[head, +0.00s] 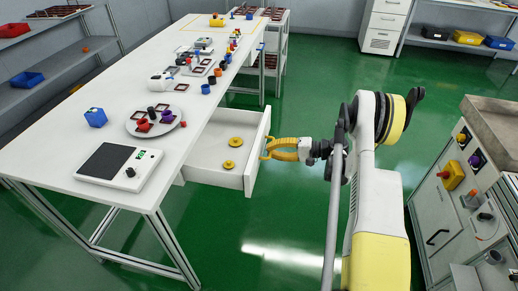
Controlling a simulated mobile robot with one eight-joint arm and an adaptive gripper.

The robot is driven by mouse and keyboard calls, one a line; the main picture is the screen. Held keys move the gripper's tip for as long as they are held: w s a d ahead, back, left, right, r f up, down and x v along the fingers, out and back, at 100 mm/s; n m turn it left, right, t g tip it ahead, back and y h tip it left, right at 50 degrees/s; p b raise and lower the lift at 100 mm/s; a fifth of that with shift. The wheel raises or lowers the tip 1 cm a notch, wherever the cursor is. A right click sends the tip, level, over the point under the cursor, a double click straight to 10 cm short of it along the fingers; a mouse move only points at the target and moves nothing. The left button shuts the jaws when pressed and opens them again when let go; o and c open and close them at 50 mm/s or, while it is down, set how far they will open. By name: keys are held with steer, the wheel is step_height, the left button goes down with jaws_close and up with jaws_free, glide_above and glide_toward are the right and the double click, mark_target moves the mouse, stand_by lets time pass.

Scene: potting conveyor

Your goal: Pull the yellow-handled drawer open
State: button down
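The white drawer (212,176) under the long white table stands pulled out. Its inside shows from above, with two small yellow round pieces (232,153) on its floor. My gripper (267,148), with yellow fingers, is at the outer face of the drawer front and reaches it from the right. The fingers appear shut on the yellow handle (266,141), which they mostly cover. The fingers and handle are close in colour, so the exact grip is hard to make out.
The white table (160,75) carries a scale (117,165), a round plate (172,129) of small pots, a blue box (96,117) and more small parts. A cabinet with knobs (455,190) stands at the right.

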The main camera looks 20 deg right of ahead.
steer(key=shift+s+d, duration=0.25)
steer(key=shift+d, duration=0.15)
steer(key=c, duration=1.5)
jaws_free()
steer(key=v, duration=1.2)
